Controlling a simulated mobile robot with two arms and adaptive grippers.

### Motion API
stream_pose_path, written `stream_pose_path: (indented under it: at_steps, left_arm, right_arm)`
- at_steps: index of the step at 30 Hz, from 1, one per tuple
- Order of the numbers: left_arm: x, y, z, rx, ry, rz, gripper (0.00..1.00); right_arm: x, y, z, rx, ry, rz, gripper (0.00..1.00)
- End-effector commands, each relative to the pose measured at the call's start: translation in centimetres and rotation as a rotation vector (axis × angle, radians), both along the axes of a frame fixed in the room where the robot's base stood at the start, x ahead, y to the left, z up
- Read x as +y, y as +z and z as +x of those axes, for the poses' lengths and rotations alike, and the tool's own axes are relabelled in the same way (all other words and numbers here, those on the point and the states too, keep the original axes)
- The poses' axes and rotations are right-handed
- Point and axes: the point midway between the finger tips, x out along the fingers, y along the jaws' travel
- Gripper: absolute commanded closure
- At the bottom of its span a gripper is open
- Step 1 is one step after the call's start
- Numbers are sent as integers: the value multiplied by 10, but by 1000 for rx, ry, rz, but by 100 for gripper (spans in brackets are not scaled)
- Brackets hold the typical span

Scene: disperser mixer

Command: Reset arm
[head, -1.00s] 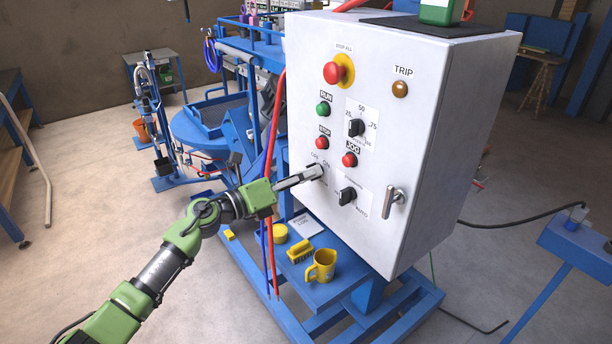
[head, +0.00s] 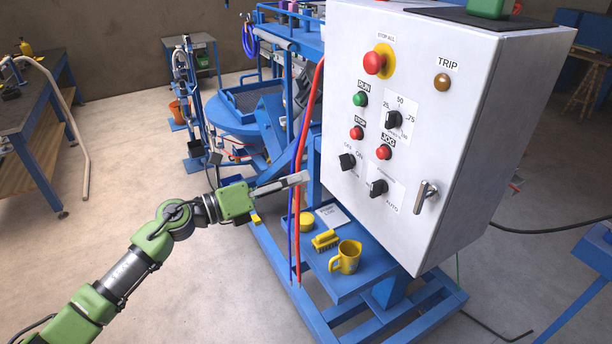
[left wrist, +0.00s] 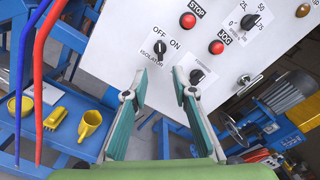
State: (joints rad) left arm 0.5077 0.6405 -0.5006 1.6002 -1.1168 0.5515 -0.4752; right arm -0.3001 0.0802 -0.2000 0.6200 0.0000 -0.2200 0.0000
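My left gripper (head: 300,179) is left of the white control box (head: 470,130) and clear of it. In the left wrist view its two fingers (left wrist: 159,82) are spread with nothing between them. The black isolator knob (head: 347,161), between the OFF and ON labels, stands apart from the fingertips and also shows in the left wrist view (left wrist: 160,47), above the gap between them. My right gripper is in neither view.
Red and blue hoses (head: 303,150) hang close by the left gripper. A yellow jug (head: 346,258), a brush (head: 326,240) and a yellow round container (head: 306,223) stand on the blue shelf (head: 350,286) below. Open floor (head: 200,290) lies to the left.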

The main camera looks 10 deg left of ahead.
Motion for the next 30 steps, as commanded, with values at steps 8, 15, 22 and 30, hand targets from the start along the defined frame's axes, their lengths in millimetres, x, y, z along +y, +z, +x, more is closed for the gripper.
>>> stream_pose_path:
  at_steps: [8, 15, 22, 30]
  left_arm:
    - [1, 0, -1, 1, 0, -1, 75]
    - [21, -57, 16, 182, 105, -165, 75]
    - [81, -214, 25, 608, 408, -545, 75]
    - [136, -403, -37, 1008, 777, -871, 75]
  right_arm:
    - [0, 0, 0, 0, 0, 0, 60]
    - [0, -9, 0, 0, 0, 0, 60]
    - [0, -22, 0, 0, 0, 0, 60]
    - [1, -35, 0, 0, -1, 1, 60]
